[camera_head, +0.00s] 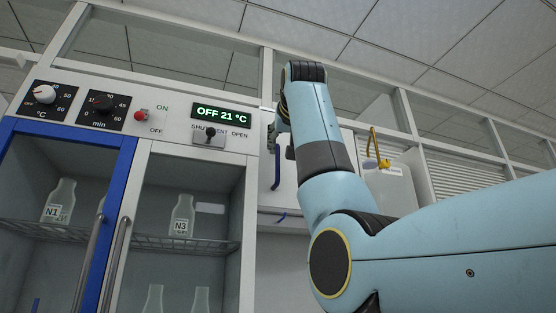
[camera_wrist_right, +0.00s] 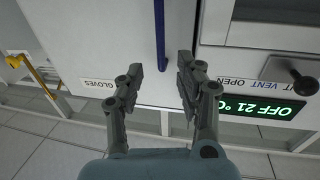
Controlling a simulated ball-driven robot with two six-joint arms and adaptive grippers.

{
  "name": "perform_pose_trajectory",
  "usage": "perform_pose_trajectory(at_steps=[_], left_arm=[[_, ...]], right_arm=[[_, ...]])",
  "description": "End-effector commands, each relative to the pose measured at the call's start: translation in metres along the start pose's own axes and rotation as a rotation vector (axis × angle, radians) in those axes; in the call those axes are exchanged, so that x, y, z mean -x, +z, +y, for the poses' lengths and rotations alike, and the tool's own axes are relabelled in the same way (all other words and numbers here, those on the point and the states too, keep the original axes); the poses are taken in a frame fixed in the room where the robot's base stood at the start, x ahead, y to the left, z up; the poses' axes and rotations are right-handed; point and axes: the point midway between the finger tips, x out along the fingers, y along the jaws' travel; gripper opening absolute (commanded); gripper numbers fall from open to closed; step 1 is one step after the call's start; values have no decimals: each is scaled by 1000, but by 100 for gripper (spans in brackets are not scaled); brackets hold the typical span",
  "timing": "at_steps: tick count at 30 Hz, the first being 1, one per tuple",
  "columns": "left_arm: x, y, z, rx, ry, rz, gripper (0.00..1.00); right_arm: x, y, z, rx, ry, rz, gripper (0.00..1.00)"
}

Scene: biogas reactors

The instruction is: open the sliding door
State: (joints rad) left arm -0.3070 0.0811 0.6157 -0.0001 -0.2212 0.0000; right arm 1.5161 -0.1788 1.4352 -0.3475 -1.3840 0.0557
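The cabinet on the left has a blue-framed glass door (camera_head: 121,170) beside a white-framed glass door (camera_head: 139,185). Each has an upright bar handle, the blue door's (camera_head: 88,262) and the white door's (camera_head: 116,265), close together. My right gripper (camera_head: 272,138) is raised at the right edge of the cabinet's control panel, away from both handles. In the wrist view the right gripper (camera_wrist_right: 160,72) is open and empty. A blue bar handle (camera_wrist_right: 160,30) on a white front shows between its fingertips; contact cannot be told. My left gripper is not in view.
The control panel has two knobs, a red button, a lever switch (camera_head: 209,134) and a display (camera_head: 221,114) reading OFF 21 °C. Bottles N1 (camera_head: 59,203) and N3 (camera_head: 182,217) stand on a wire shelf behind glass. A white container with a yellow handle (camera_head: 376,148) is at right.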

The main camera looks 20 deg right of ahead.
Motion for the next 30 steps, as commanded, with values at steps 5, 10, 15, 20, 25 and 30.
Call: perform_pose_trajectory(at_steps=[5, 10, 15, 20, 25, 30], left_arm=[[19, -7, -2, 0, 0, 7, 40], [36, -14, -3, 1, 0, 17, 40], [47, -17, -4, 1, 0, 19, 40], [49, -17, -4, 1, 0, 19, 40], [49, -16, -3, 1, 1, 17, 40], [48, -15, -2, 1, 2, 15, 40]], right_arm=[[-34, -2, 1, 2, 1, -7, 36], [-68, -2, 0, 2, 1, -5, 36], [-91, -1, 0, 1, 1, -4, 36], [-99, 1, 0, 0, 0, -2, 36], [-100, 2, 0, 0, -1, -2, 36], [-100, 2, 0, 0, 0, -2, 23]])
